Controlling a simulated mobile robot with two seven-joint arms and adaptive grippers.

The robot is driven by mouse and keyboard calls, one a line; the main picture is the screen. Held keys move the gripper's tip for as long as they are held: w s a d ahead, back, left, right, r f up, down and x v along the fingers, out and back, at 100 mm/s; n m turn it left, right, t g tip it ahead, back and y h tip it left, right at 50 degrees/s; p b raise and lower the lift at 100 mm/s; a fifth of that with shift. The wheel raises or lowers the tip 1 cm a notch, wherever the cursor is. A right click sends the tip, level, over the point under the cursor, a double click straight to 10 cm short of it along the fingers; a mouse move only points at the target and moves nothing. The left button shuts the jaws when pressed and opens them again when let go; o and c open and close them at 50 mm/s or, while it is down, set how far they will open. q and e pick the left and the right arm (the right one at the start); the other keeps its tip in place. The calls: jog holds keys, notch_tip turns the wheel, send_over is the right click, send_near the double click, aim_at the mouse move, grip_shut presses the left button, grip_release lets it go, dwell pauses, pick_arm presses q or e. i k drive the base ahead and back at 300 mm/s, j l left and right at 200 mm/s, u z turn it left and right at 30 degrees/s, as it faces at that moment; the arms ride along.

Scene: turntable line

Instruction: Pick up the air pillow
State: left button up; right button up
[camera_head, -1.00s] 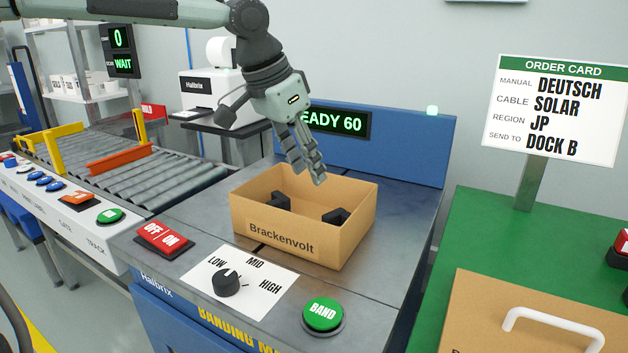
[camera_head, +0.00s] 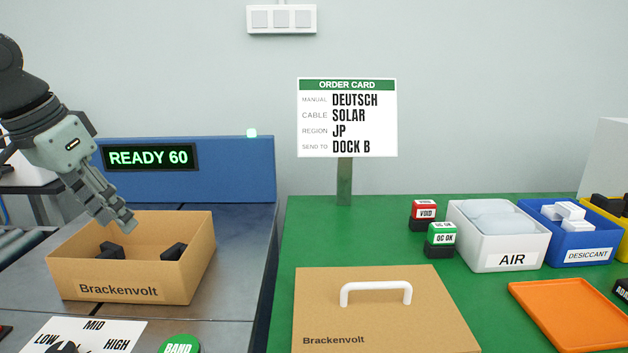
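Pale, translucent air pillows (camera_head: 490,217) lie in a white bin (camera_head: 515,252) labelled AIR on the green table at the right. I cannot tell how many pillows are in it. My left gripper (camera_head: 119,222) is at the left, over the back of an open Brackenvolt box (camera_head: 120,286), far from the AIR bin. Its fingers point down and lie close together; no object shows in them, and their gap is unclear. The box holds two dark blocks. My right gripper is not in view.
A cardboard lid (camera_head: 375,320) with a white handle lies on the green table. A blue DESICCANT bin (camera_head: 580,240), an orange tray (camera_head: 575,316), and VOID (camera_head: 424,214) and QC OK (camera_head: 440,238) stamps stand near the AIR bin. An order card (camera_head: 347,118) rises behind.

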aim_at(508, 222)
jog(key=k, duration=0.85)
